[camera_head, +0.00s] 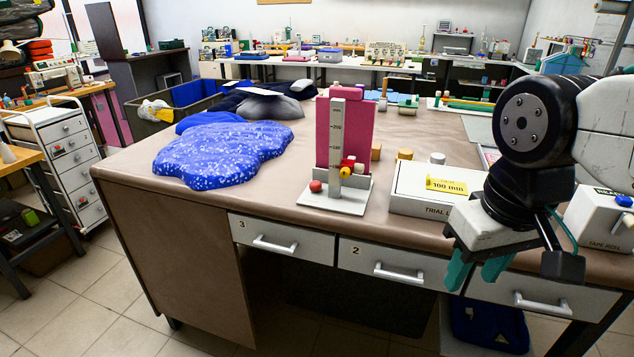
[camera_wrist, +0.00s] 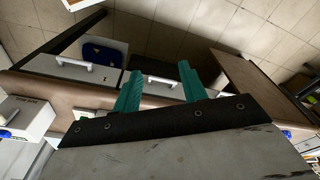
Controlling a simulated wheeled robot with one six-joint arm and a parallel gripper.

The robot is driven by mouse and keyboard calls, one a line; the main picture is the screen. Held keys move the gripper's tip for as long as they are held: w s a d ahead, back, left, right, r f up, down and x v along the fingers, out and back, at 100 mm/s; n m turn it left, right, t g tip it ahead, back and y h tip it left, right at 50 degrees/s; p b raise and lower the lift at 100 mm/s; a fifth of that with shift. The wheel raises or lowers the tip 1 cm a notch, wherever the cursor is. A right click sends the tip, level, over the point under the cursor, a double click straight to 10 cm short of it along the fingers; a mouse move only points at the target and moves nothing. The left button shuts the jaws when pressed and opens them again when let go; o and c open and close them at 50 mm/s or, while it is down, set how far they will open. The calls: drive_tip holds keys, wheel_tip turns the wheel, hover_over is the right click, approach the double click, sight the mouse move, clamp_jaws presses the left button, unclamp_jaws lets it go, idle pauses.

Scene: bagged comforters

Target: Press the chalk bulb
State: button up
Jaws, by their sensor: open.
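A small red bulb (camera_head: 316,186) sits at the left front of the white base (camera_head: 335,198) of a stand on the brown table. I take it to be the chalk bulb. The stand has an upright grey ruler (camera_head: 337,135) with red and yellow parts low on it, in front of a pink board (camera_head: 360,125). My gripper (camera_head: 477,272) has teal fingers, spread apart and empty. It hangs at the table's front edge, to the right of the stand and apart from it. In the wrist view my gripper (camera_wrist: 160,72) points toward the drawers; the bulb does not show there.
A white box (camera_head: 405,192) with a yellow label lies between the stand and my arm. A tape roll box (camera_head: 598,220) is at the right. Blue speckled fabric (camera_head: 220,155) lies at the left. Bare tabletop (camera_head: 270,200) shows left of the stand. Drawers (camera_head: 280,240) line the front.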

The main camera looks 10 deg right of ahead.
idle(0.3)
clamp_jaws()
idle(1.6)
